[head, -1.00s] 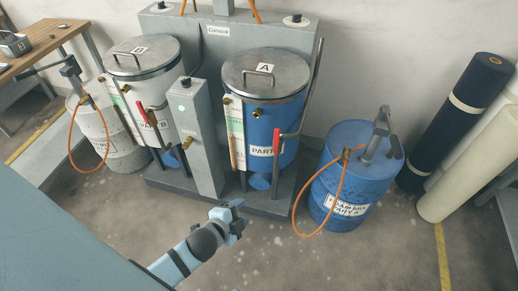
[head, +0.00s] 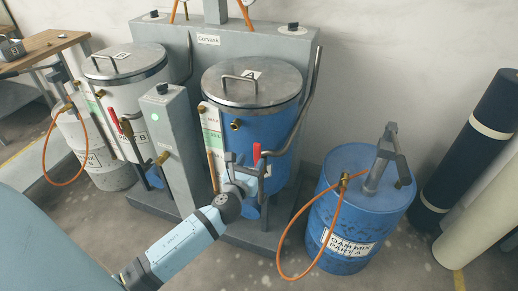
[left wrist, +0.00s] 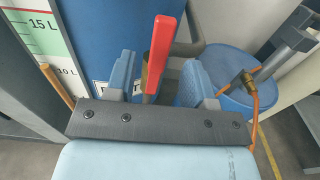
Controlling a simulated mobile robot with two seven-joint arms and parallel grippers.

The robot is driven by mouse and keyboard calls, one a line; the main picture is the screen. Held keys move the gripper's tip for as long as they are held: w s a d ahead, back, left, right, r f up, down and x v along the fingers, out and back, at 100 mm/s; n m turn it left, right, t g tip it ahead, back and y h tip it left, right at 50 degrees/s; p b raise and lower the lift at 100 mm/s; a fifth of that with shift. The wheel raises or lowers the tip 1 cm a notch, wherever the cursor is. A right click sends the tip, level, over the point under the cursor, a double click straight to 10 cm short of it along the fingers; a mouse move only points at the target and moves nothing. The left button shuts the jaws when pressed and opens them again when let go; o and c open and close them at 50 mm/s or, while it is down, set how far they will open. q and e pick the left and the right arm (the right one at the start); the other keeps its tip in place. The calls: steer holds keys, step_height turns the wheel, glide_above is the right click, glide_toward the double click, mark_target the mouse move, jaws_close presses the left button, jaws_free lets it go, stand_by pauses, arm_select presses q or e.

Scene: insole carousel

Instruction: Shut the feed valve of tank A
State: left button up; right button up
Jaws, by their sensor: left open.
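Tank A (head: 250,112) is the blue tank with a metal lid marked A, right of the grey post. Its red valve handle (head: 257,155) stands upright low on the tank's front. My left gripper (head: 243,172) is open at this handle and hides the valve's lower part in the head view. In the left wrist view the red handle (left wrist: 161,55) stands between the two blue fingers, with a gap on each side. Contact with the handle does not show. My right gripper is in neither view.
A grey post (head: 172,150) with a green light stands left of tank A. Tank B (head: 128,90) with its own red handle is further left. A blue drum (head: 345,210) with an orange hose (head: 293,236) stands close on the right. Dark and pale rolls lean at the far right.

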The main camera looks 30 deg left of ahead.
mark_target(256, 153)
arm_select(q)
steer(key=x, duration=0.7)
steer(key=shift+w, duration=0.1)
jaws_close()
